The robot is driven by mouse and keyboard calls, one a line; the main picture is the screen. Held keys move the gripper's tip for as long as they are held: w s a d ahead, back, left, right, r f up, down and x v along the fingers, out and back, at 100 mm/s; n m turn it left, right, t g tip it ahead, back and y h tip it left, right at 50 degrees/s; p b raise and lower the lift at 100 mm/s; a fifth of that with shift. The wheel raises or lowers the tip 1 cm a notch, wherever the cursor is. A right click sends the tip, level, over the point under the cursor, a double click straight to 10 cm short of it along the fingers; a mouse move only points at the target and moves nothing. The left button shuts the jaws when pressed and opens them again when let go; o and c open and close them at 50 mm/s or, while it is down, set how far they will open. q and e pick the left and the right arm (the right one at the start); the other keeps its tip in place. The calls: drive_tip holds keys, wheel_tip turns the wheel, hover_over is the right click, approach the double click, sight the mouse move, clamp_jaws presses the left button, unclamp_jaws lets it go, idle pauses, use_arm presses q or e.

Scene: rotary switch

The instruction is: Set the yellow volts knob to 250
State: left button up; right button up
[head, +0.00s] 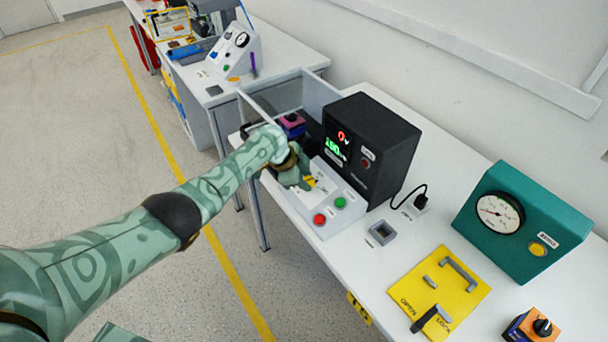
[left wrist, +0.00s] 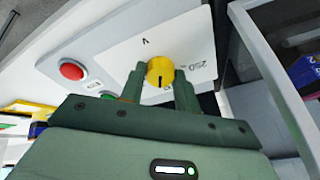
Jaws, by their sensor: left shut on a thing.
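The yellow volts knob (left wrist: 160,72) sits on a white panel plate marked "V" and "250". My left gripper (left wrist: 158,84) is shut on it, one finger on each side. A dark line on the knob points toward the gripper's palm, not at the printed 250 to the right. In the head view my left gripper (head: 297,178) reaches down onto the sloped white control box (head: 327,219) and hides most of the knob. The black meter box (head: 385,140) behind shows green digits that look like 150, with a red character above. My right gripper is not in view.
A red button (head: 320,219) and a green button (head: 340,202) are on the control box front. A teal gauge box (head: 520,225) and a yellow plate with handles (head: 440,292) stand to the right.

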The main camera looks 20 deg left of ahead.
use_arm(q)
drive_tip(key=n+p, duration=0.1)
drive_tip(key=n, duration=0.2)
drive_tip(key=n+t+p, duration=0.1)
drive_tip(key=n+p, duration=0.1)
drive_tip(key=shift+s+d+r+n+y, duration=0.1)
drive_tip(key=shift+d+r+n+y, duration=0.05)
drive_tip(key=shift+n+y, duration=0.25)
drive_tip(key=n+p, duration=0.2)
drive_tip(key=n, duration=0.2)
drive_tip(key=shift+d+n+y, duration=0.1)
drive_tip(key=shift+n+y, duration=0.2)
drive_tip(key=shift+y, duration=0.1)
drive_tip(key=n+y, duration=0.1)
drive_tip(key=n, duration=0.3)
drive_tip(key=shift+d+n+p, duration=0.1)
drive_tip(key=shift+n+p, duration=0.2)
drive_tip(key=shift+n, duration=0.1)
drive_tip(key=shift+n+y, duration=0.4)
drive_tip(key=shift+n, duration=1.9)
drive_tip(key=o, duration=0.7)
